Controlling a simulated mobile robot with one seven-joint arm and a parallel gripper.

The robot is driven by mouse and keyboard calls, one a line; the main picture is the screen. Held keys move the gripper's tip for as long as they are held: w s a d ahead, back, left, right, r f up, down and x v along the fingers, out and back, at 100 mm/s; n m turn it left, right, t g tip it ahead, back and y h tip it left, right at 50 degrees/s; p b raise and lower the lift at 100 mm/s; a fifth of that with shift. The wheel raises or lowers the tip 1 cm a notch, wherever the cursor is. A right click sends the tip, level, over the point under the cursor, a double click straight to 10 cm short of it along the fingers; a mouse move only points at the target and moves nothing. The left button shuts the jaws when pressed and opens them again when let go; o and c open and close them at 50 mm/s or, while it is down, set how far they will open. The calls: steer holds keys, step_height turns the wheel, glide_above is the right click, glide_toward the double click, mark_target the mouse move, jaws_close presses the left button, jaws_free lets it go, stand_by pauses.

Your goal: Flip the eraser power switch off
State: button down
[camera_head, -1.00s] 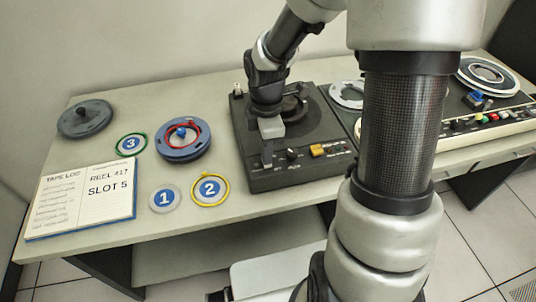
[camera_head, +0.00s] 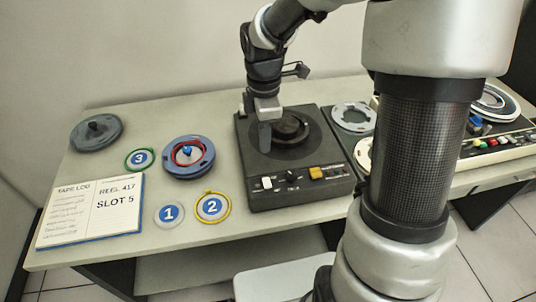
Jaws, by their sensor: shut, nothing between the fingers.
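The eraser is a dark flat box (camera_head: 340,187) with a round black platter (camera_head: 291,130) on top. Along its front edge are a small white switch (camera_head: 267,183), a black knob (camera_head: 291,177) and an amber button (camera_head: 316,173). Which way the switch is tipped is too small to tell. My gripper (camera_head: 265,150) points down over the left part of the eraser, behind the white switch and apart from it in the picture. Its fingers are shut and hold nothing. They cover a part of the box left of the platter.
A blue reel (camera_head: 188,168), numbered rings (camera_head: 212,207) and an open tape log (camera_head: 115,220) lie left of the eraser. A grey reel (camera_head: 95,133) is at the back left. A tape deck (camera_head: 510,140) with coloured buttons is at the right. My arm hides the table between.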

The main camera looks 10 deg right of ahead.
steer(key=r, duration=0.3)
steer(key=shift+w, duration=0.35)
steer(key=s+d+r+m+t+p, duration=0.3)
steer(key=s+r+m+t+p, duration=0.2)
steer(key=s+r+m, duration=1.2)
steer(key=shift+s+d+r+m+t+p, duration=0.2)
steer(key=shift+r+m+t+p, duration=0.1)
steer(key=shift+r+m+p, duration=0.45)
steer(key=shift+r+n, duration=0.1)
steer(key=shift+n, duration=0.15)
